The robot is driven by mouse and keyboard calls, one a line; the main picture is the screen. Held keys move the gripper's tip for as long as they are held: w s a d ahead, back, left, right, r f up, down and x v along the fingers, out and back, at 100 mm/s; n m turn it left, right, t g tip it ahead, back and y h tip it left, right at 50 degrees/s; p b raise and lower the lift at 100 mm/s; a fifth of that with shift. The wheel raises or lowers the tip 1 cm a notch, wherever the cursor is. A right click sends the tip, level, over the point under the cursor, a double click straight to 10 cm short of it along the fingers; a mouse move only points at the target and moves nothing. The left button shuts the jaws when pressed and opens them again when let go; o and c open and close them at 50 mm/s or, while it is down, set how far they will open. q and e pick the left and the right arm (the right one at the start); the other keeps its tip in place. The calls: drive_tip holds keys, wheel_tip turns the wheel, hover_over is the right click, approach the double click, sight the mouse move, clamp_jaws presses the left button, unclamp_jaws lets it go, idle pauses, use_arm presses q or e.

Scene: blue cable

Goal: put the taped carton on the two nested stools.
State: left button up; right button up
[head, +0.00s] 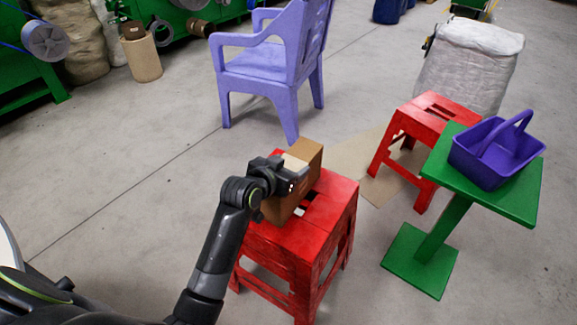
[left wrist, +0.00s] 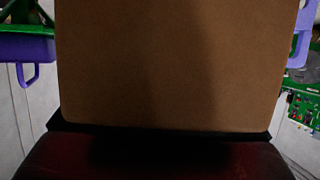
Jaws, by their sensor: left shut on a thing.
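The brown carton (head: 311,153) is at the top of the near red stools (head: 330,196), which look like two stacked one in the other. A pale strip of tape shows on its top. My left gripper (head: 292,176) is shut on the carton and covers part of it. In the left wrist view the carton (left wrist: 175,65) fills most of the picture, with a dark red surface below it. I cannot tell whether the carton's underside touches the stool top. My right gripper is not in view.
A single red stool (head: 439,113) stands behind to the right. A green stand (head: 470,190) holds a purple caddy (head: 490,165). A purple chair (head: 262,62) is behind the near stools, and a wrapped white bale (head: 470,60) is at back right.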

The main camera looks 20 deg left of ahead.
use_arm(q)
drive_tip(key=o, duration=1.9)
